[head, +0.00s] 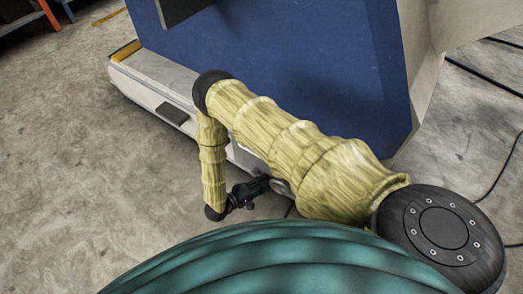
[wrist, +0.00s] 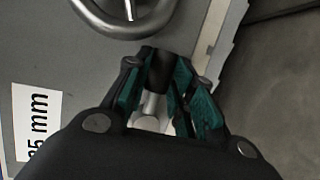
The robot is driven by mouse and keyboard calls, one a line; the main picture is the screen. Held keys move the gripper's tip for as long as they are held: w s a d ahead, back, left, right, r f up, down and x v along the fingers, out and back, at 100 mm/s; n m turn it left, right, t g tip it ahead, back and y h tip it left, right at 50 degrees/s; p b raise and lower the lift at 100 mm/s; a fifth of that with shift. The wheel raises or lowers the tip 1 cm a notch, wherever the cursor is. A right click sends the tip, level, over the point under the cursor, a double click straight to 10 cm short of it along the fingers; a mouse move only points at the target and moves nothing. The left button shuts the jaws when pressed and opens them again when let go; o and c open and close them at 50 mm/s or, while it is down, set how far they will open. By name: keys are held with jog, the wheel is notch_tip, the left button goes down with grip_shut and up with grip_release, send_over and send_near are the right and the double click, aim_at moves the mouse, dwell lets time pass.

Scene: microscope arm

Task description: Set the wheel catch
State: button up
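In the wrist view my gripper (wrist: 162,62) has its two teal-padded fingers on either side of a small catch with a black grip (wrist: 160,72) and a silvery metal stem (wrist: 152,106). The black grip fills most of the gap at the fingertips. I cannot tell whether the fingers press on it or only stand beside it. A rounded metal wheel or ring (wrist: 98,27) shows at the top, just beyond the fingertips. In the head view my gripper (head: 262,186) is low by the base of the blue machine (head: 290,65); the catch is too small to make out there.
A pale edge strip (wrist: 209,35) runs to the right of my gripper. In the head view the machine's pale base (head: 150,82) runs left, with open concrete floor (head: 80,170) beside it.

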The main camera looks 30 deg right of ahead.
jog(key=o, duration=0.4)
jog(key=shift+c, duration=0.2)
jog(key=v, duration=1.2)
